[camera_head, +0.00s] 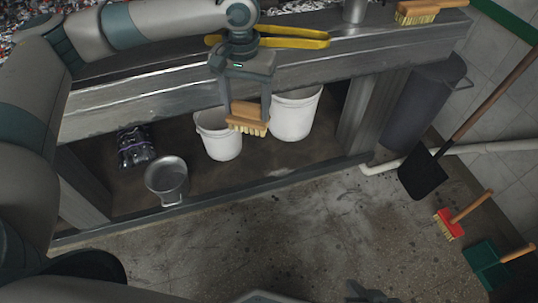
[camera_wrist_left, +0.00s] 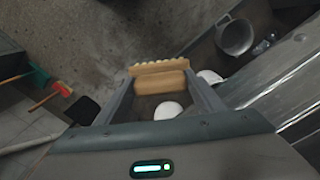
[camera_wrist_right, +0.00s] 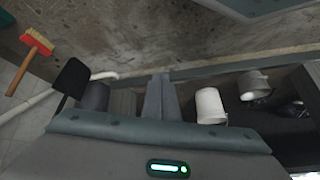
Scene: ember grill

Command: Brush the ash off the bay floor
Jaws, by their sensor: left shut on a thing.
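My left gripper (camera_head: 248,112) is shut on a wooden brush (camera_head: 248,120) with pale bristles. It holds the brush in front of the bay opening, overlapping the two white buckets in the head view; the brush also shows between the fingers in the left wrist view (camera_wrist_left: 160,80). The bay floor (camera_head: 255,178) is brown and lies under the metal counter. A faint pale patch, perhaps ash (camera_head: 282,171), lies near its front edge. My right gripper's fingers (camera_wrist_right: 161,84) are together with nothing visible between them in the right wrist view.
In the bay stand two white buckets (camera_head: 222,143) (camera_head: 294,118), a metal pot (camera_head: 165,176) and a dark bag (camera_head: 134,150). A raised sill (camera_head: 210,198) edges the bay. A bin (camera_head: 420,100), shovel (camera_head: 422,174), red brush (camera_head: 449,224) and green dustpan (camera_head: 486,264) stand right. Yellow tongs (camera_head: 295,38) lie above.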

